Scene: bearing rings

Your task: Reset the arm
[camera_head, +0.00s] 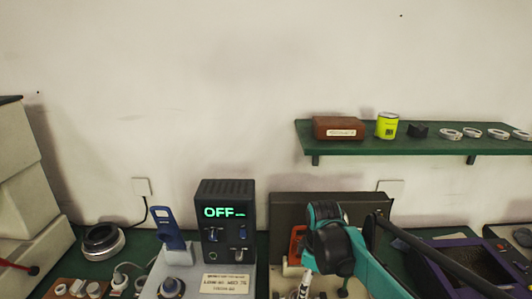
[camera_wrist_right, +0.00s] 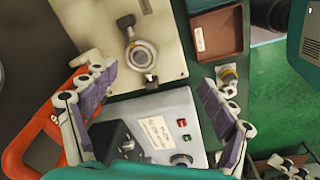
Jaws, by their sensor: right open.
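My right arm, teal and black, reaches in from the lower right in the head view. Its gripper (camera_head: 305,283) is low over the bench, only partly visible. In the right wrist view, the two jointed fingers of my right gripper (camera_wrist_right: 153,85) stand wide apart with nothing between their pads. Below and beyond them are a grey control box (camera_wrist_right: 160,125) with a red and a green button, and a beige plate (camera_wrist_right: 105,25) carrying a metal ring (camera_wrist_right: 141,55). I see no contact with either. My left gripper is not in view.
A green shelf (camera_head: 400,145) holds a brown box (camera_head: 338,128), a yellow can (camera_head: 387,126) and several rings. A black unit (camera_head: 227,215) reading OFF and a blue holder (camera_head: 168,228) stand on the bench.

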